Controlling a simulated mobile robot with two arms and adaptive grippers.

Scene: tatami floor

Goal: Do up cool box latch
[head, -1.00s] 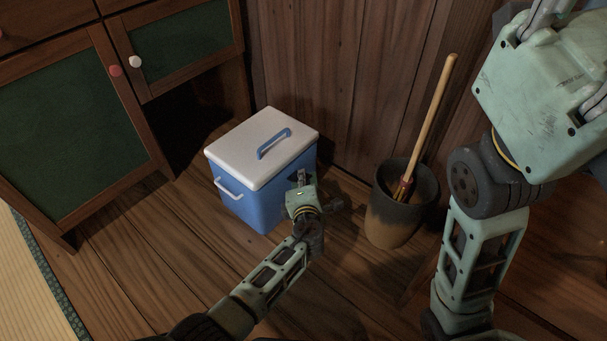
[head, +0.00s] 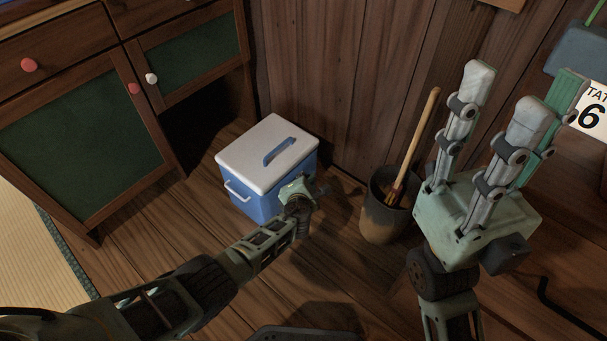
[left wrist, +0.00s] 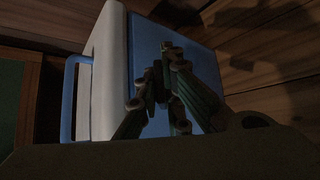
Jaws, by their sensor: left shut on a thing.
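The cool box (head: 250,194) stands upright on the wooden floor, with a blue body and a white lid (head: 251,150) that looks closed. A blue handle lies on the lid. My left gripper (head: 308,184) is at the box's right-hand side, its fingers hidden behind its own body in the head view. In the left wrist view, the left gripper (left wrist: 168,52) has its fingertips drawn together against the blue side (left wrist: 201,62), near the lid's edge. It is shut on the latch, which the fingers hide. My right gripper (head: 502,88) is raised, open and empty.
A dark pot (head: 382,217) with a wooden-handled tool stands right of the box. A wooden cabinet (head: 125,60) with green panels is at the left, and a plank wall (head: 345,80) behind. A tatami edge (head: 50,260) lies far left.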

